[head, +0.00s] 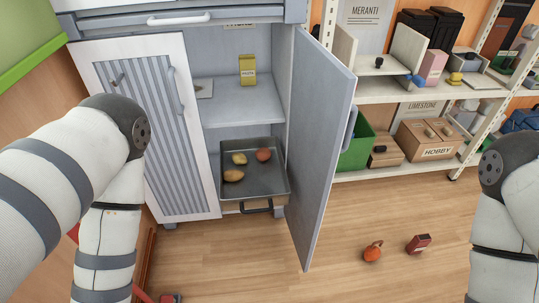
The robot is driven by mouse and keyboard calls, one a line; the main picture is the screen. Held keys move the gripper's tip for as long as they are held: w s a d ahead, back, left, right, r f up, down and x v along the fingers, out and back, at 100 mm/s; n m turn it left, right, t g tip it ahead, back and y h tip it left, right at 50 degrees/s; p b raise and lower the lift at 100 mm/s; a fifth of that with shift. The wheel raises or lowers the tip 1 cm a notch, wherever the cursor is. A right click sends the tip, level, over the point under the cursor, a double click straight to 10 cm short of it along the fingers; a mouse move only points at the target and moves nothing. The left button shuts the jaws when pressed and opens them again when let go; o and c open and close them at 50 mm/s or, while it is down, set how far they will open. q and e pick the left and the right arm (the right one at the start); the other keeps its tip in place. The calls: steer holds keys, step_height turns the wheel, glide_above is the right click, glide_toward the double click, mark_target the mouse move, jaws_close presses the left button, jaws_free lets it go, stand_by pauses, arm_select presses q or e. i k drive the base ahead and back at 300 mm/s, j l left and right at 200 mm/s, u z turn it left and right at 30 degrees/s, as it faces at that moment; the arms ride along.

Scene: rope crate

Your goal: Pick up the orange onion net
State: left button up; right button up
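The orange onion net (372,251) lies on the wooden floor, right of the cabinet's open door. It is a small rounded orange bundle with a narrower end pointing up and to the right. Nothing is touching it that I can see. My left arm comes in from the left and bends down out of the bottom edge. My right arm runs down along the right edge. Both grippers are outside the picture, so their state is hidden.
A small dark red box (418,244) lies right of the net. The open cabinet door (322,150) stands out left of it. A grey tray (275,184) holds several potato-like items in the cabinet. A shelf rack (385,179) stands behind. Floor around the net is mostly clear.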

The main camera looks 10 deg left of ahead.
mark_target(372, 254)
steer(key=z, duration=0.95)
